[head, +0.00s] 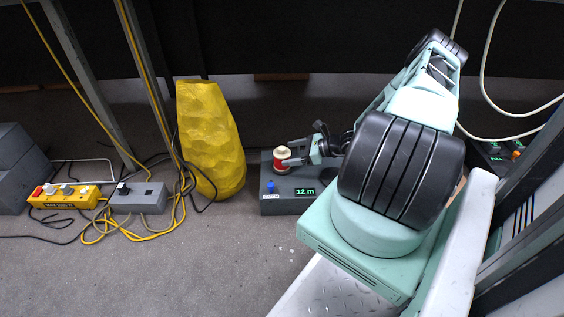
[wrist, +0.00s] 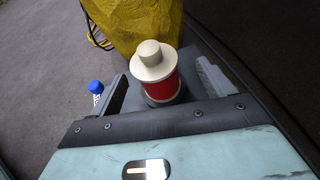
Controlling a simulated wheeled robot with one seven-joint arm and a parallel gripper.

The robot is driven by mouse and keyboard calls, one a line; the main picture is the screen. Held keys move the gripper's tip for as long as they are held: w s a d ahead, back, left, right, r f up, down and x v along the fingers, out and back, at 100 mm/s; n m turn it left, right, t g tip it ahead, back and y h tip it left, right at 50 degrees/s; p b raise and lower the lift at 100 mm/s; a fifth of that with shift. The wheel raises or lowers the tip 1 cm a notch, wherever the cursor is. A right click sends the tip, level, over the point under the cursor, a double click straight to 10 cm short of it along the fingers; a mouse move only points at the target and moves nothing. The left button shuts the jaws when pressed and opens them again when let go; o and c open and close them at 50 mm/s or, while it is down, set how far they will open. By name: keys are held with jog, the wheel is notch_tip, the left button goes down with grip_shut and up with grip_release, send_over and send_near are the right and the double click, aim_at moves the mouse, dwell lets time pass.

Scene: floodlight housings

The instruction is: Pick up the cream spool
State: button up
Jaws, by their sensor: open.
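The cream spool (head: 281,152) has a cream top flange and knob and a red wound middle. It stands upright on a dark grey box (head: 285,207) with a "12 m" display. In the wrist view my gripper (wrist: 160,80) is open, with one finger on each side of the spool. Contact between fingers and spool cannot be made out.
A blue-capped item (wrist: 96,87) stands on the box to the spool's left. A faceted yellow vase-like object (head: 209,140) stands close behind and left. A yellow switch box (head: 64,196), a grey box (head: 138,198) and tangled cables lie farther left. The front floor is clear.

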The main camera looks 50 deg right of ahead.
aim_at(281, 155)
jog(key=b+x, duration=0.2)
jog(key=x, duration=0.1)
jog(key=shift+a+f+b, duration=0.25)
jog(key=shift+a+b, duration=0.1)
jog(key=shift+a, duration=0.05)
jog(key=shift+w+a, duration=0.25)
jog(key=shift+w, duration=0.3)
jog(key=shift+c, duration=0.3)
jog(key=c, duration=1)
jog(key=shift+r, duration=0.1)
jog(key=shift+c, duration=0.2)
